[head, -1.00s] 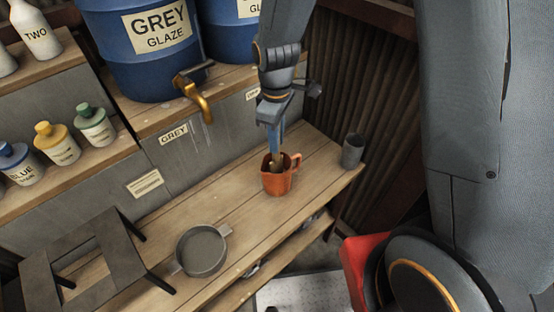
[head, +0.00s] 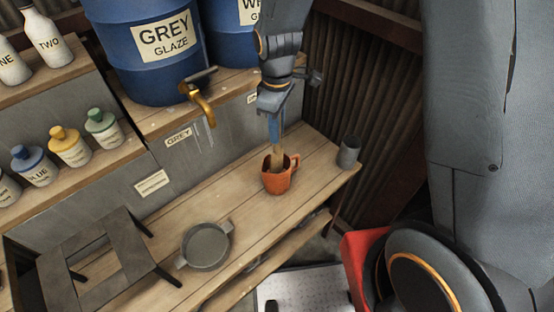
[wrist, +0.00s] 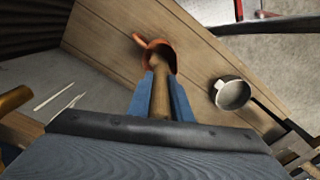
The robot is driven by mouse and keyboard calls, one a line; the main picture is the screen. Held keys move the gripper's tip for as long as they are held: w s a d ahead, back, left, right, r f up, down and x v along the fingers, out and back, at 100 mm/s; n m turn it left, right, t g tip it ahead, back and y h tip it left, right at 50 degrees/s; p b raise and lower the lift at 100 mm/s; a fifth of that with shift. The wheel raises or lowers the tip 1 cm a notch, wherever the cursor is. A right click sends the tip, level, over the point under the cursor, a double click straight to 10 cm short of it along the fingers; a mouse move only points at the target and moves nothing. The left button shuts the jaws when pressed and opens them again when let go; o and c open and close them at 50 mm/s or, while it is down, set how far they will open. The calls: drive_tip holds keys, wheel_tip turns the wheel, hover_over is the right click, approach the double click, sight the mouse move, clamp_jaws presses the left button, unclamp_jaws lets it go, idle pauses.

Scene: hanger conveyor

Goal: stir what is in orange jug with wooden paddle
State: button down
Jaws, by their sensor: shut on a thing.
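The orange jug (head: 278,180) stands upright on the wooden bench, its handle to the right. In the wrist view the jug (wrist: 166,49) shows beyond my fingers, handle to the left. My gripper (head: 274,136) is above the jug, pointing down, and is shut on the wooden paddle (head: 277,158). In the wrist view the paddle (wrist: 159,98) runs from between the blue fingers into the jug's mouth. The paddle's lower end is hidden inside the jug, and so is what the jug holds.
A grey cup (head: 349,152) stands right of the jug. A grey two-handled pan (head: 206,246) and a dark stand (head: 98,262) are to the left. A brass tap (head: 203,106) juts from the grey glaze barrel (head: 141,50). The bench between jug and pan is clear.

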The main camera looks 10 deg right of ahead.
drive_tip(key=shift+r+p, duration=1.3)
drive_tip(key=shift+r, duration=2.5)
drive_tip(key=shift+r, duration=1.85)
drive_tip(key=shift+s, duration=0.1)
